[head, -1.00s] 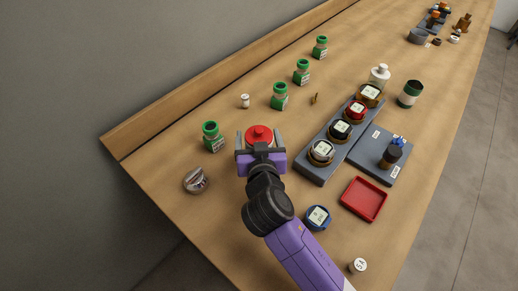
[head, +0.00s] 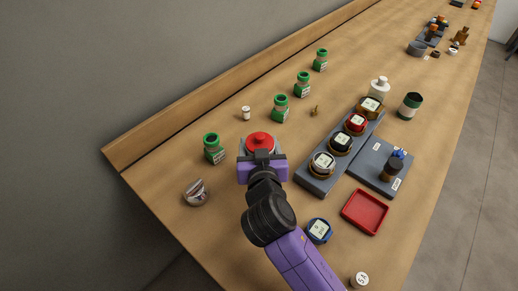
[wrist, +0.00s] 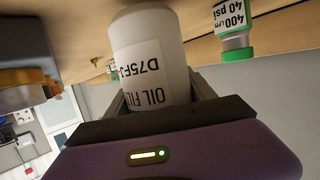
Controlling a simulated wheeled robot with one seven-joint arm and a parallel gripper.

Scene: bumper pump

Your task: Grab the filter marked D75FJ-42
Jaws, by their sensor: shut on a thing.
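The filter is a white cylinder (wrist: 150,55) in the wrist view. Its label reads "OIL FIL" and "D75FJ", upside down, and the rest of the marking is cut off around the side. In the head view only its red top (head: 260,141) shows clearly, beyond my purple wrist. My gripper (head: 261,152) is shut on the filter, with a finger on each side of it in the wrist view (wrist: 160,95). My wrist hides its lower part in the head view, so I cannot tell whether it touches the table.
Several green-capped bottles (head: 281,108) stand along the back. A silver object (head: 197,192) lies to the left. A grey rack (head: 312,178) with round labelled parts, a grey plate (head: 372,165) and a red tray (head: 365,212) are to the right. A blue part (head: 319,230) sits nearer.

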